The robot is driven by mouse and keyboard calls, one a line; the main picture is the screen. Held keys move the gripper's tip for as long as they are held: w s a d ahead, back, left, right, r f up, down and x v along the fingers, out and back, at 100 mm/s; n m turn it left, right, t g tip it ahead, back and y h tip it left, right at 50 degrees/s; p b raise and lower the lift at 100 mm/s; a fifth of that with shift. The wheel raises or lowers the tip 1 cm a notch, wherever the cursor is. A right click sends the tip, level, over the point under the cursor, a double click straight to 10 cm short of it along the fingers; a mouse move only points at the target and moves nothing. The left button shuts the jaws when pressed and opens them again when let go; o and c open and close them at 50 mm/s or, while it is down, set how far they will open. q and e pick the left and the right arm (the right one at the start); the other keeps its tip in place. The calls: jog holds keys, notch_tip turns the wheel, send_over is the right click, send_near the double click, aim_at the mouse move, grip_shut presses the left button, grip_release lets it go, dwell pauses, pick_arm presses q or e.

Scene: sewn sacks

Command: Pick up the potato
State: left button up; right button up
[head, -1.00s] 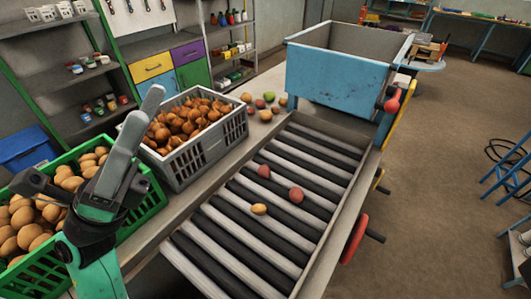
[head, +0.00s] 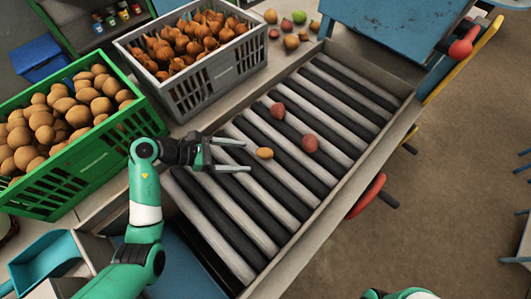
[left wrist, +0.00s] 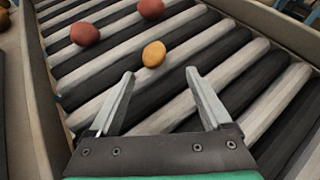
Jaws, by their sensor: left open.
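A small yellow-orange potato (head: 264,153) lies on the roller conveyor (head: 208,214). It also shows in the left wrist view (left wrist: 154,53), just beyond and between my fingertips. My left gripper (head: 247,156) is open and empty over the rollers, with its fingers pointing at the potato and a small gap between them. In the left wrist view the open fingers (left wrist: 159,73) point at the potato from below in the picture. Two reddish potatoes lie near it, one (head: 277,111) farther back and one (head: 310,143) to the right. My right gripper is not in view.
A green crate (head: 62,205) full of brown potatoes and a grey crate (head: 190,98) of onions stand left of the conveyor. Several loose vegetables lie behind it, near a blue bin (head: 385,28). The conveyor's raised side rail (head: 345,192) runs along its right. Rollers around the potatoes are clear.

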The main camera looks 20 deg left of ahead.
aim_at(258, 153)
pick_arm(q)
jog(key=shift+w+d+f, duration=0.2)
jog(key=shift+w+d, duration=0.05)
jog(key=shift+d, duration=0.1)
jog(key=b+x, duration=0.1)
jog(key=x, duration=0.1)
jog(key=b+x, duration=0.1)
jog(key=x, duration=0.1)
jog(key=shift+w, duration=0.5)
jog(key=shift+w+d, duration=0.2)
jog(key=shift+d, duration=0.1)
grip_shut()
